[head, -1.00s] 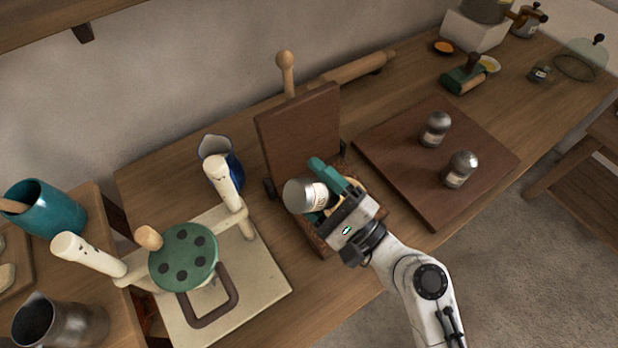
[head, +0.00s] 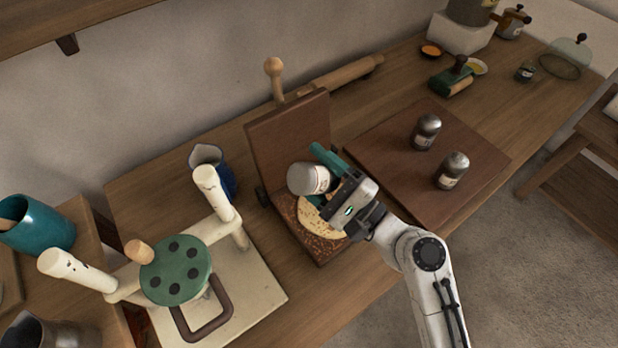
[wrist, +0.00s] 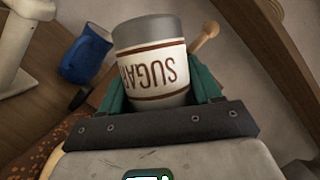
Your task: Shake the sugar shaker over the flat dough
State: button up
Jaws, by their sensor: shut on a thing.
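My gripper (head: 328,181) is shut on the sugar shaker (head: 306,178), a grey-capped cylinder with a white label. The shaker lies tipped well over, its grey end toward the left. In the wrist view the shaker (wrist: 160,72) sits between the teal fingers, and its SUGAR lettering reads upside down. The flat dough (head: 322,219), pale and round with specks, lies on the lower speckled board (head: 325,248) of a hinged wooden press. The shaker is held above the dough and hides part of it. No falling sugar can be made out.
The raised press board (head: 287,132) stands close behind the shaker. A blue jug (head: 222,180) and a cream stand with a green disc (head: 176,270) are left. Two similar shakers stand on a brown board (head: 400,165) at right. The table's front edge is bare.

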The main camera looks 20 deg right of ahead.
jog(key=w+d, duration=0.2)
jog(key=w, duration=0.1)
jog(key=shift+w+d+b, duration=0.2)
jog(key=shift+d+b, duration=0.1)
dwell(1.1)
jog(key=shift+w+r, duration=0.1)
jog(key=shift+r, duration=0.05)
